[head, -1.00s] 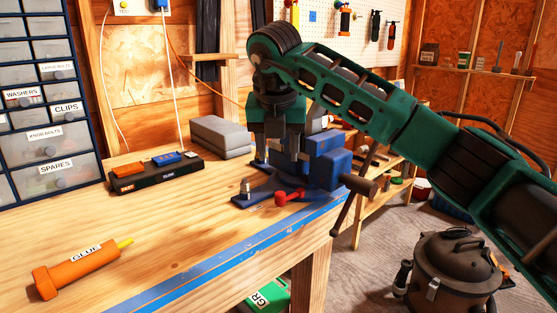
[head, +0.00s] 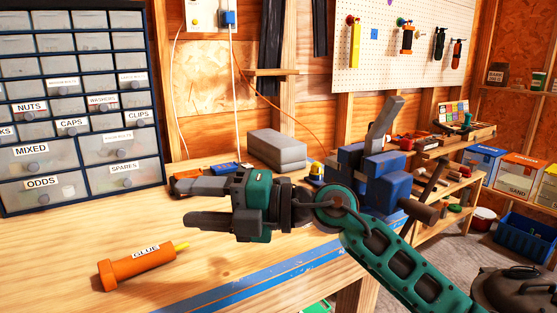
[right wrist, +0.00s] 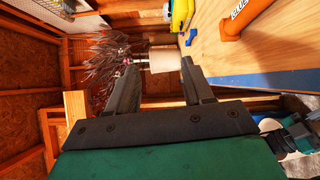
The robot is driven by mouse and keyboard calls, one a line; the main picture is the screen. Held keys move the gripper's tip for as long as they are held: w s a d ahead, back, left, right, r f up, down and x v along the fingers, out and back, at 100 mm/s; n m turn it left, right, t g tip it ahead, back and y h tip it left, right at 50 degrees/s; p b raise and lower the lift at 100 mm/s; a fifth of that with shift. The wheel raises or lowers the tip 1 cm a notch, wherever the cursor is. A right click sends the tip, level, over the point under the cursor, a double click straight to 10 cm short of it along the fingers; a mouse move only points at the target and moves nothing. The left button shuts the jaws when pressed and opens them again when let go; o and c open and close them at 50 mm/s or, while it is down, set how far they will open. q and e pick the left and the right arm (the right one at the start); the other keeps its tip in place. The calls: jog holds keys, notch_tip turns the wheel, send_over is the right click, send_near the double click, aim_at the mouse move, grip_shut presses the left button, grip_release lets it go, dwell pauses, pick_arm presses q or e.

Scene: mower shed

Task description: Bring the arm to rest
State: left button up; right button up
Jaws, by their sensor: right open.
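My right gripper (head: 184,203) is open and empty above the wooden workbench (head: 60,245), with its fingers pointing left in the head view. In the right wrist view its two fingers (right wrist: 158,72) are spread apart with nothing between them. My right arm comes in from the lower right and passes in front of the blue vise (head: 372,182). A grey bar (head: 385,122) stands tilted up at the top of the vise. My gripper is left of the vise and apart from it. My left gripper is not in view.
An orange glue tube (head: 137,267) lies on the bench below my gripper. A drawer cabinet (head: 80,110) stands at the left. Grey blocks (head: 277,151) lie at the back of the bench. Blue tape (head: 235,290) runs along the front edge. Shelves with bins stand at the right.

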jog(key=w+d+r+m+t+h, duration=0.2)
jog(key=w+d+m+t, duration=0.1)
jog(key=d+m+t, duration=1.2)
jog(key=d+f+m+t+h, duration=0.2)
jog(key=d+f+m+h, duration=0.6)
jog(key=f+m+h, duration=0.55)
jog(key=s+d+f+m+g+h, duration=0.3)
jog(key=s+d+f+m+g, duration=0.35)
jog(key=s+f, duration=0.4)
jog(key=s+d+f+g, duration=0.1)
jog(key=s+f+g, duration=0.35)
jog(key=s, duration=0.35)
jog(key=s+d+f+g, duration=0.1)
jog(key=s+f+g, duration=0.35)
jog(key=s, duration=0.35)
jog(key=w+a+f+n+t+y+p, duration=0.1)
jog(key=w+a+f+t+y, duration=0.1)
jog(key=w+f+t, duration=0.5)
jog(key=shift+a+f+y+p, duration=0.3)
jog(key=shift+f+y+p, duration=0.05)
jog(key=shift+f, duration=0.35)
jog(key=shift+t, duration=0.25)
